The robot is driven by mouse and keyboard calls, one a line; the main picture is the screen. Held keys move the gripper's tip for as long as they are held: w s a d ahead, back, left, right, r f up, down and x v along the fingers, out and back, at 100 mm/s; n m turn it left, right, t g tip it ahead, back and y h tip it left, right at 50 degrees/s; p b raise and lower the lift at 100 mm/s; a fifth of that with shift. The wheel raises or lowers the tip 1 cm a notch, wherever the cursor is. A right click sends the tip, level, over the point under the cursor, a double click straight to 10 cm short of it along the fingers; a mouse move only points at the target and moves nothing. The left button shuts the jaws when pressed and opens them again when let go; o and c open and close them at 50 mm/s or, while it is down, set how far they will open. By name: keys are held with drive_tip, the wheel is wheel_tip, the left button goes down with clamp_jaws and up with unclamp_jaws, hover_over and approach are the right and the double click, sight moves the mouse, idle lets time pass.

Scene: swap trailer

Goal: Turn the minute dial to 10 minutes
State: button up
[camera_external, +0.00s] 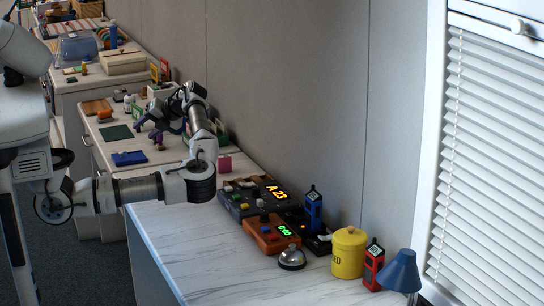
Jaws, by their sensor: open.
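An orange timer box (271,235) stands on the near white counter, with a green display (285,230) that seems to read 0:00. A small dark knob (264,217) shows on its top; its markings are too small to read, and I cannot tell its setting. My gripper (148,134) is far from the timer, over the counter further back and to the left. It is open, its fingers pointing down and apart. It seems to hold nothing.
A dark panel (237,203) with an amber A 23 display sits behind the timer. A silver bell (292,258), a blue handheld device (313,210), a yellow canister (348,252), a red device (373,267) and a blue lamp (400,271) stand nearby. The counter's front (215,265) is clear.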

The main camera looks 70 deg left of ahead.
drive_tip(key=w+d+f+m+t+h+b, duration=0.1)
drive_tip(key=w+d+f+m+t+h, duration=0.1)
drive_tip(key=w+d, duration=0.5)
drive_tip(key=w+d+f+m+t+h+b, duration=0.1)
drive_tip(key=w+d+f+t, duration=0.2)
drive_tip(key=w+d, duration=0.45)
drive_tip(key=m+t+h+b, duration=0.2)
drive_tip(key=m+h, duration=0.2)
drive_tip(key=h, duration=0.1)
approach(264, 212)
wheel_tip(264, 212, down, 9)
drive_tip(key=shift+s+r, duration=0.1)
drive_tip(key=c, duration=1)
